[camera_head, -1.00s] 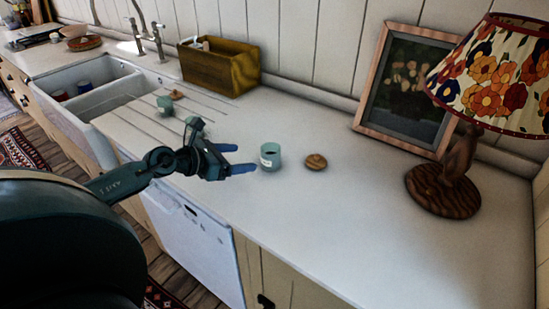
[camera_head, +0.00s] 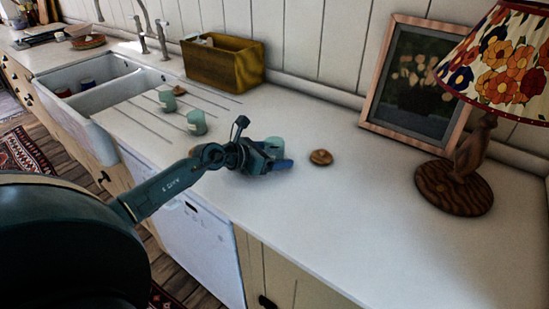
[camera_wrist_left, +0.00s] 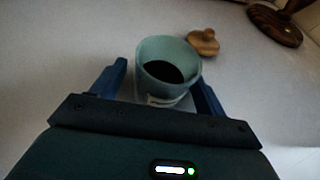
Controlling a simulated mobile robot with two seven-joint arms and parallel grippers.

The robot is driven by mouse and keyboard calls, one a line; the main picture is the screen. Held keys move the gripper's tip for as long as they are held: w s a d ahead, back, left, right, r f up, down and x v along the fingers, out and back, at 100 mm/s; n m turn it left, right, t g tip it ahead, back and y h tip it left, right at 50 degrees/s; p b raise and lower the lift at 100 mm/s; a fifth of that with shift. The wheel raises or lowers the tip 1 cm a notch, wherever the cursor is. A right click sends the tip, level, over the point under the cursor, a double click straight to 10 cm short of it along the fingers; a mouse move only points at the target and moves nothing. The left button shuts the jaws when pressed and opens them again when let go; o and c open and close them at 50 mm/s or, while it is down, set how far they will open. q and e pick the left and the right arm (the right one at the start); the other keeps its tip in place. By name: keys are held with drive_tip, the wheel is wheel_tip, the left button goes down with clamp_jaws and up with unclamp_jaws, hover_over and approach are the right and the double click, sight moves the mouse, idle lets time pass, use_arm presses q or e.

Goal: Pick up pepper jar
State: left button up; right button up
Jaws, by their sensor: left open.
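The pepper jar (camera_head: 276,145) is a pale green, lidless jar with dark contents, standing upright on the white counter. In the left wrist view the jar (camera_wrist_left: 168,62) sits between the two blue fingers of my left gripper (camera_wrist_left: 160,88), with part of a pale label showing low on its side. My left gripper (camera_head: 277,160) is open around the jar, and its hand hides the jar's lower part in the head view. A round wooden lid (camera_head: 321,157) lies on the counter just right of the jar; it also shows in the left wrist view (camera_wrist_left: 203,42). My right gripper is out of view.
Two similar green jars (camera_head: 197,122) (camera_head: 167,101) stand to the left near the drainer grooves, with another wooden lid (camera_head: 179,90) nearby. A wooden box (camera_head: 222,65), a framed picture (camera_head: 412,85) and a lamp (camera_head: 455,185) stand along the back. The front right counter is clear.

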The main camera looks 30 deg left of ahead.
use_arm(q)
drive_tip(key=shift+w, duration=0.1)
drive_tip(key=c, duration=1.1)
drive_tip(key=shift+r, duration=0.1)
